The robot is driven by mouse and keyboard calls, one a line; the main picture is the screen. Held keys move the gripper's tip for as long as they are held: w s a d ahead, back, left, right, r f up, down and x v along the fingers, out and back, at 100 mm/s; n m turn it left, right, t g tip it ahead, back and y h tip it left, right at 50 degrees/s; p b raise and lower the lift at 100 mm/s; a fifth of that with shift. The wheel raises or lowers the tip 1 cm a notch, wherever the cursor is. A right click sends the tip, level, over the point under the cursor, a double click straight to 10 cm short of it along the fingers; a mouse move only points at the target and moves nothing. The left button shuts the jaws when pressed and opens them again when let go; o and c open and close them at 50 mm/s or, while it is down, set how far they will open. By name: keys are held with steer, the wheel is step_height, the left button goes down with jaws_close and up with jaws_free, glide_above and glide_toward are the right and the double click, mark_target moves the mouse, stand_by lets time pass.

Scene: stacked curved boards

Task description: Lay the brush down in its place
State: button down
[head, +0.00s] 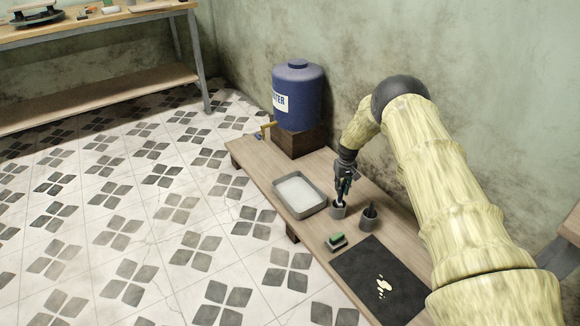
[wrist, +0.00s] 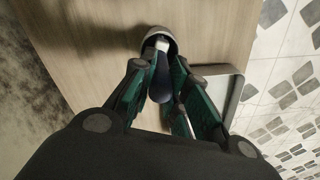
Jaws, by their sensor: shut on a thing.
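My gripper (head: 342,188) points down over the low wooden bench, just above a small grey cup (head: 338,212). In the wrist view, my gripper's green-lined fingers (wrist: 160,78) are shut on the brush (wrist: 161,86), whose dark blue handle lies between them. A pale part of the brush reaches into the mouth of the cup (wrist: 168,36). The brush's lower end is hidden inside the cup, and I cannot tell whether it touches the bottom. In the head view the brush is mostly hidden by the fingers.
A metal tray (head: 323,206) with pale contents lies left of the cup. A second grey cup (head: 369,220) holding something dark stands to the right. A green sponge (head: 336,240) and a black mat (head: 362,269) with cream spots lie nearer. A blue water barrel (head: 299,98) stands behind.

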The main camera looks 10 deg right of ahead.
steer(key=shift+f+b, duration=0.4)
steer(key=shift+f, duration=0.2)
stand_by(0.6)
steer(key=c, duration=1.3)
jaws_free()
steer(key=shift+r, duration=0.15)
step_height(320, 180, up, 12)
steer(key=shift+f, duration=0.1)
